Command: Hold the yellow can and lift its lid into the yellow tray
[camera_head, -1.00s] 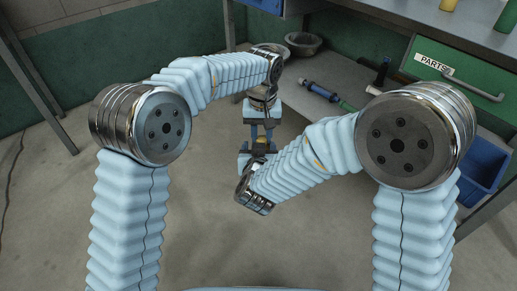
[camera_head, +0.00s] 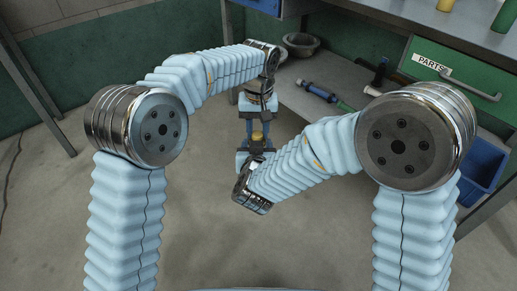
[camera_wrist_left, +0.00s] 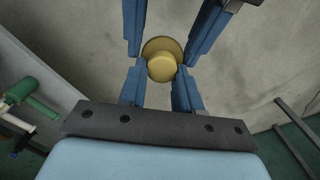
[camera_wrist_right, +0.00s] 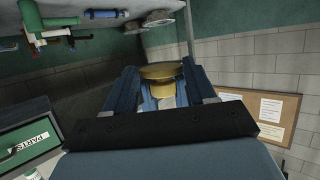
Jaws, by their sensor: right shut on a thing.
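The yellow can (camera_head: 257,135) is between my two grippers, in mid-air in front of the bench. My right gripper (camera_head: 254,149) is below, shut on the can; its fingers also flank the can in the right wrist view (camera_wrist_right: 163,90). My left gripper (camera_head: 257,127) points down from above. In the left wrist view a round yellow part (camera_wrist_left: 161,69) lies between the left fingertips, with small gaps at its sides, so that gripper looks open. A wider yellow disc shows behind it. Where lid and can meet is hard to tell. No yellow tray is visible.
A green PARTS drawer (camera_head: 450,75) and a blue bin (camera_head: 484,165) are to the right. Open floor lies left and in front.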

